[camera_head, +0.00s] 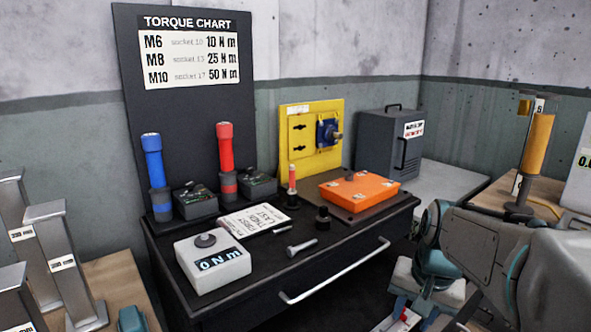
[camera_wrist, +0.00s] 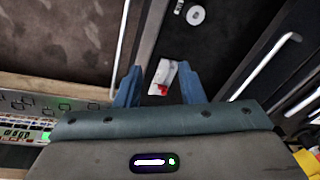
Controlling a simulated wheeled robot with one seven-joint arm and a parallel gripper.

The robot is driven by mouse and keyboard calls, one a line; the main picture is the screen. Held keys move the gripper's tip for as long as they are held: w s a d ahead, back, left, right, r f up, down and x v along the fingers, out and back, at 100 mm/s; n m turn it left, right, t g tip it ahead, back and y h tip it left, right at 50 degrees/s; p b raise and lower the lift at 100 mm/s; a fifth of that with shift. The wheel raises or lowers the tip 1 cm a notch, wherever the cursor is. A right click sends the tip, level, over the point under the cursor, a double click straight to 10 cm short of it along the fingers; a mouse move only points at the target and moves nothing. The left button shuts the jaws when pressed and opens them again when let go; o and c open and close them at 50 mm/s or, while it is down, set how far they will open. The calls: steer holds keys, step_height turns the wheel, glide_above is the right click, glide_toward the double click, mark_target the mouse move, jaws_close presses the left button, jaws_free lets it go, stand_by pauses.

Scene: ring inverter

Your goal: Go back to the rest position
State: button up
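My gripper (camera_wrist: 160,72) shows in the wrist view with its two blue fingers apart. A small white and red object (camera_wrist: 162,78) shows between the fingers; a clear gap is on its left, and it appears to lie beyond them rather than in their grip. In the head view my arm is folded low at the right, beside the black workbench (camera_head: 340,262) and clear of its top. My gripper's end is partly cut off by the bottom edge there.
The bench holds a white torque display (camera_head: 213,262), an orange box (camera_head: 359,193), a yellow panel (camera_head: 300,160), a bolt (camera_head: 301,247) and red and blue tools. A silver handle (camera_head: 335,272) juts from the bench front. Metal posts (camera_head: 65,260) stand at left. A wooden table (camera_head: 500,190) stands at right.

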steer(key=s+a+r+n+p, duration=0.5)
steer(key=s+r+p, duration=0.4)
steer(key=r+p, duration=0.4)
steer(key=shift+s+a+t+h+p, duration=0.35)
steer(key=shift+a+p, duration=0.2)
steer(key=shift+p, duration=0.7)
